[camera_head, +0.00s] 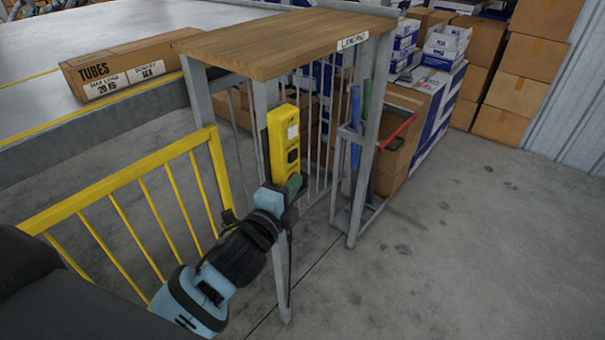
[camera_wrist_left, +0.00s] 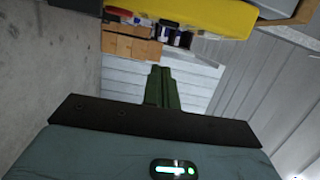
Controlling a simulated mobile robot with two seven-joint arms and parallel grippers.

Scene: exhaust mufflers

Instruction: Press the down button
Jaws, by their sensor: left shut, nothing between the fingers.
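A gap shows between fingertips and box there. The fingers hold nothing. My right gripper is out of view.
The stand's wooden top (camera_head: 290,40) overhangs the box. A yellow railing (camera_head: 125,190) is to the left, under my left arm. A rack with blue and green tubes (camera_head: 356,120) stands to the right. Cardboard boxes (camera_head: 515,75) are behind; the floor at right is clear.

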